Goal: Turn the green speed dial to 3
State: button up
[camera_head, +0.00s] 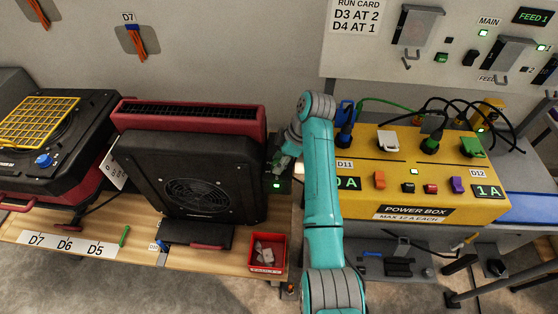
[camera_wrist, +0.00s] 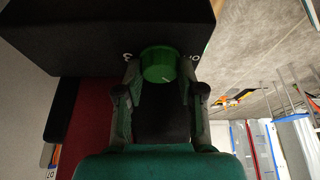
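The green speed dial (camera_wrist: 158,65) shows in the wrist view as a round green knob with a short white mark near its lower right edge. It sits on the dark side of a blower housing (camera_wrist: 105,30). My gripper (camera_wrist: 160,72) has one finger on each side of the dial, with the fingertips close against its edges. I cannot tell whether they press on it. Scale markings by the dial are mostly hidden. In the head view my gripper (camera_head: 279,165) is at the right side of the black blower (camera_head: 150,165), and the dial is hidden there.
A small green-lit display (camera_head: 277,185) is just below my gripper. The yellow power box (camera_head: 425,195) with plugs and cables stands to the right of my arm. A red bin (camera_head: 267,240) is on the wooden bench (camera_head: 215,262). Another blower with a yellow grille (camera_head: 40,120) is at far left.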

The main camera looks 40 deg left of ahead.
jog(key=shift+m, duration=0.4)
jog(key=m+t, duration=0.1)
jog(key=m, duration=0.2)
jog(key=shift+s+y, duration=0.1)
jog(key=shift+y, duration=0.2)
jog(key=m+t, duration=0.2)
jog(key=m, duration=0.3)
jog(key=m+t, duration=0.2)
jog(key=m, duration=0.2)
jog(key=shift+s+m, duration=0.15)
jog(key=shift+m, duration=0.25)
jog(key=m+t+h, duration=0.1)
jog(key=m+h, duration=0.1)
jog(key=m, duration=0.2)
jog(key=shift+m, duration=0.4)
jog(key=o, duration=1.1)
jog(key=shift+o, duration=0.2)
jog(key=shift+t, duration=0.3)
